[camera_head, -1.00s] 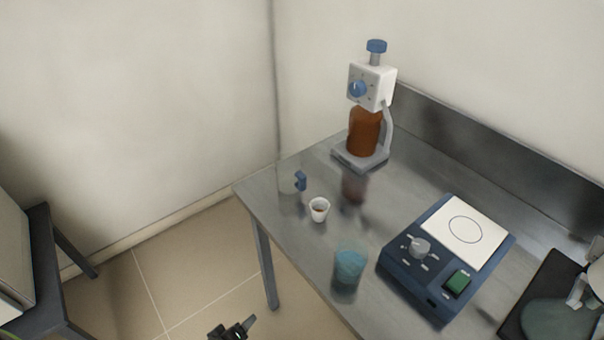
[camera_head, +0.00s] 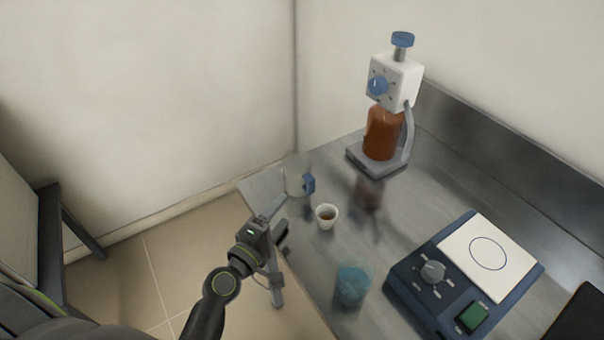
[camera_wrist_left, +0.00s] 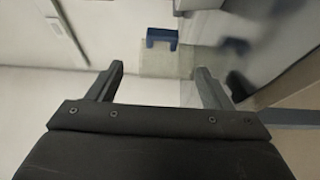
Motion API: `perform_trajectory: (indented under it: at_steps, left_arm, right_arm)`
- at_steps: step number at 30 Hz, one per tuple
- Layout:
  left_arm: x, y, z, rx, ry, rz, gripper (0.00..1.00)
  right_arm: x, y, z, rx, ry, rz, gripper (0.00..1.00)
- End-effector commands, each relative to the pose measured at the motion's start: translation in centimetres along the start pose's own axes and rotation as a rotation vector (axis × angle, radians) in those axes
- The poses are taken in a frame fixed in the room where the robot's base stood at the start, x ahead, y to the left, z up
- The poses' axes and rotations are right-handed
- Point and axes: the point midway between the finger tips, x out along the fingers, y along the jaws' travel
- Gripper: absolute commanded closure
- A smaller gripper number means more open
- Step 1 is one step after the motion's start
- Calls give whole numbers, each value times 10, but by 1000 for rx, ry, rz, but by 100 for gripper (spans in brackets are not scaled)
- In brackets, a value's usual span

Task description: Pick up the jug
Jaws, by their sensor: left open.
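The jug (camera_head: 296,181) is clear, with a blue handle on its right side, and stands at the table's far left corner. My left gripper (camera_head: 281,220) is open and empty at the table's left edge, on the near side of the jug. In the left wrist view the jug's see-through body (camera_wrist_left: 168,63) and blue handle lie ahead of my left gripper (camera_wrist_left: 158,69). The right fingertip overlaps the jug's faint outline there; I cannot tell whether they touch. My right gripper is not in view.
A small white cup (camera_head: 327,216) with brown contents stands right of the jug. A blue cup (camera_head: 352,285), a dark reddish see-through vessel (camera_head: 369,192), a brown bottle (camera_head: 382,134) in a stand and a blue hotplate device (camera_head: 432,300) stand further right on the metal table (camera_head: 400,225).

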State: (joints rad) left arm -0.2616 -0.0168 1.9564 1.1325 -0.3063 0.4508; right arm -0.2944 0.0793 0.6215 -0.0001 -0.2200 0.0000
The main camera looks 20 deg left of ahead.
Motion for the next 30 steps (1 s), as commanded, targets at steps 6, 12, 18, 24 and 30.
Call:
perform_trajectory:
  at_steps: [6,12,18,24,30]
  left_arm:
    - [44,2,0,1,-1,1,27]
    - [71,0,0,1,-1,-1,27]
    - [82,-1,1,1,1,-1,27]
    - [108,-2,6,1,-1,0,27]
    - [128,-4,6,2,0,-1,27]
  right_arm:
    - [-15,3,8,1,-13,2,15]
    - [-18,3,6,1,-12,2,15]
    - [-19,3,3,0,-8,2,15]
    - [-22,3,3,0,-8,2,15]
    - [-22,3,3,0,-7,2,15]
